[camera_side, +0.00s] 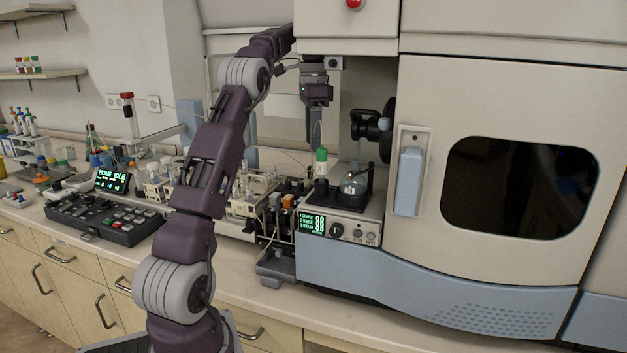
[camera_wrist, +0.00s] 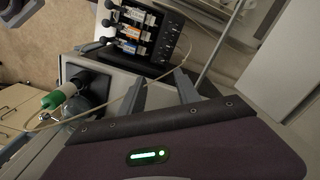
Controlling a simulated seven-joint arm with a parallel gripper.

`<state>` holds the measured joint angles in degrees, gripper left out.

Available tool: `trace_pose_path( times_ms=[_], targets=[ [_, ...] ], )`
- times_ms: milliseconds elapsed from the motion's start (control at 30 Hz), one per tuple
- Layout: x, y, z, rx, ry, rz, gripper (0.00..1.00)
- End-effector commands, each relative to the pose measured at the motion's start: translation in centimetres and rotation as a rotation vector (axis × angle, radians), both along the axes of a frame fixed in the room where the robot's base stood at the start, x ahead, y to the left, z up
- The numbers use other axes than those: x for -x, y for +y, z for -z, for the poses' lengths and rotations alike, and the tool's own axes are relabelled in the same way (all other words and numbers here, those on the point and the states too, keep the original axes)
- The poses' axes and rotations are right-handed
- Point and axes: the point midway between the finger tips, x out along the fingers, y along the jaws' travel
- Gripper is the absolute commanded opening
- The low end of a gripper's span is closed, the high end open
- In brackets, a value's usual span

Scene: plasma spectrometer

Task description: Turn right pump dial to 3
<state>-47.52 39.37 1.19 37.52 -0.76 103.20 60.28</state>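My gripper (camera_side: 313,140) hangs fingers-down in the side view, above the instrument's lower deck and close to a green-capped vial (camera_side: 321,160). In the wrist view its two grey fingers (camera_wrist: 159,78) stand apart with nothing held between them. The front panel (camera_side: 345,250) has a green-lit display (camera_side: 312,223), a black dial (camera_side: 337,230) and smaller knobs (camera_side: 364,237) to its right. A black pump block (camera_side: 282,212) with coloured modules stands left of the panel; it also shows in the wrist view (camera_wrist: 150,45). Which knob is the right pump dial, and its setting, I cannot tell.
The vial (camera_wrist: 58,96) and a round glass vessel (camera_side: 353,186) stand on the deck. A thin tube (camera_wrist: 195,40) runs past the fingers. The large cabinet (camera_side: 520,100) with a dark window closes off the right. A keypad console (camera_side: 105,217) and glassware crowd the bench left.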

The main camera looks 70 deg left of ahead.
Motion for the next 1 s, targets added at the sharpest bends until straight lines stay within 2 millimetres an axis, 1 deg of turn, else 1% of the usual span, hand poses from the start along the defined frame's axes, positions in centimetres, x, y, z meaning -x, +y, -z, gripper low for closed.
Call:
trace_pose_path(
  times_ms=[100,167,200,267,300,367,400,467,500,600,633,700,800,933,1000],
  targets=[
    [0.0,-0.1,0.0,-0.002,0.002,-0.439,0.39],
    [0.0,-0.1,0.0,-0.002,0.002,-0.687,0.39],
    [0.0,-0.1,0.0,-0.003,0.002,-0.854,0.39],
    [-0.1,-0.1,0.0,-0.004,0.002,-1.103,0.39],
    [0.0,-0.1,0.0,-0.005,0.002,-1.268,0.39],
    [0.0,-0.1,0.0,-0.005,0.0,-1.514,0.39],
    [-0.1,-0.1,0.0,-0.004,-0.002,-1.676,0.39],
    [-0.1,-0.1,-0.1,-0.003,-0.003,-1.916,0.39],
    [0.0,0.0,-0.1,-0.003,-0.004,-2.073,0.39],
    [-0.1,0.0,-0.2,0.001,-0.008,-2.426,0.39],
    [0.0,0.0,-0.2,0.002,-0.009,-2.516,0.39],
    [0.0,-0.2,1.9,0.004,0.001,-2.495,0.39],
    [0.0,-0.1,4.0,0.003,-0.001,-2.494,0.39],
    [0.0,0.0,5.6,0.004,-0.005,-2.493,0.39],
    [0.0,-0.1,6.8,0.003,-0.002,-2.492,0.39]
  ],
)
